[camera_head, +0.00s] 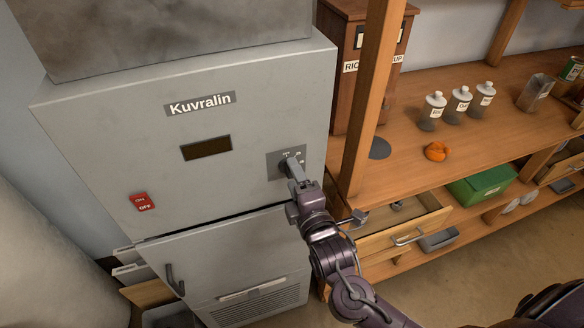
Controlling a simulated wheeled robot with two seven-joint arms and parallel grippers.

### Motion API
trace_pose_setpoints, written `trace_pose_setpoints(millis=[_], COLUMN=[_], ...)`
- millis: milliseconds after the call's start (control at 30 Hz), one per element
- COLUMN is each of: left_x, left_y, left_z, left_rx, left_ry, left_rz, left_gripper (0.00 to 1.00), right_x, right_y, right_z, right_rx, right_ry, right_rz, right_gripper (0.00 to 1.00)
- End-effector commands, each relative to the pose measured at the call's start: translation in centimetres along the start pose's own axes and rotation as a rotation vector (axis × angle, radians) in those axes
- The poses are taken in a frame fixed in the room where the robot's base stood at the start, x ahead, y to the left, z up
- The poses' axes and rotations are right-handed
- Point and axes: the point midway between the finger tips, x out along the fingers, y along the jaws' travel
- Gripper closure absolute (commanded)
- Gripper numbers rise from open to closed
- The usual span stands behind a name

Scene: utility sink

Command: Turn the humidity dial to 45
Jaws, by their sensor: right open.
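A grey cabinet (110,130) labelled "Kuvralin" stands at the left. Its front has a small dark grey control plate (273,168) near the right edge, with small pale marks too tiny to read. My right gripper (293,172) is right at this plate, its fingers pointing at it. The gripper covers the middle of the plate, so the dial and its setting are hidden. I cannot tell whether the fingers touch it. The dark display (207,147) shows no readable number. My left gripper is out of view.
A red on/off switch (142,202) sits lower left on the cabinet, above a door with a handle (175,281). A wooden post (365,110) and shelf with white-capped bottles (459,104) stand close right. An open drawer (405,233) juts out below.

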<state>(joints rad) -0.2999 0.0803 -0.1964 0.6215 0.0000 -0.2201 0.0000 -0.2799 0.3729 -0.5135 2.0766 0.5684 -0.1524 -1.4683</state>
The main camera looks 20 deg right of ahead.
Motion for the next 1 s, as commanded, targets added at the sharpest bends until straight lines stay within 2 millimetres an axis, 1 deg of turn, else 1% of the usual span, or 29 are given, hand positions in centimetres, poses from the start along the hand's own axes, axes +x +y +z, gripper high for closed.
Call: trace_pose_setpoints(millis=[33,100,200,467,567,800,833,1000], left_x=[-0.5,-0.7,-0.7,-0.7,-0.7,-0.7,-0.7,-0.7], left_y=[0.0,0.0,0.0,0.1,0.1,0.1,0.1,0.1], left_z=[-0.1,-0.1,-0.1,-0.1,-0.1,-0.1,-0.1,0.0], left_rx=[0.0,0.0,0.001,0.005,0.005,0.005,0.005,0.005], left_ry=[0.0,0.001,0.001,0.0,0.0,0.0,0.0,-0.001], left_rz=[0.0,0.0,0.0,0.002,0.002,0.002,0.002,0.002], left_gripper=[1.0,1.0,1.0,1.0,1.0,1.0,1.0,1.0], right_x=[0.7,1.4,1.9,2.0,2.0,2.0,2.0,1.9], right_y=[0.3,0.2,0.0,-0.1,-0.1,-0.1,-0.1,-0.1], right_z=[0.0,0.0,0.0,0.0,0.0,0.0,0.0,0.0], right_rx=[0.0,0.0,0.0,0.001,0.001,0.001,0.001,0.011], right_ry=[-0.001,-0.001,0.0,0.001,0.001,0.001,0.001,0.001], right_rz=[0.001,0.001,-0.001,-0.001,-0.001,-0.002,-0.002,-0.002], right_gripper=[0.41,0.41,0.41,0.41,0.53,0.84,0.85,0.85])
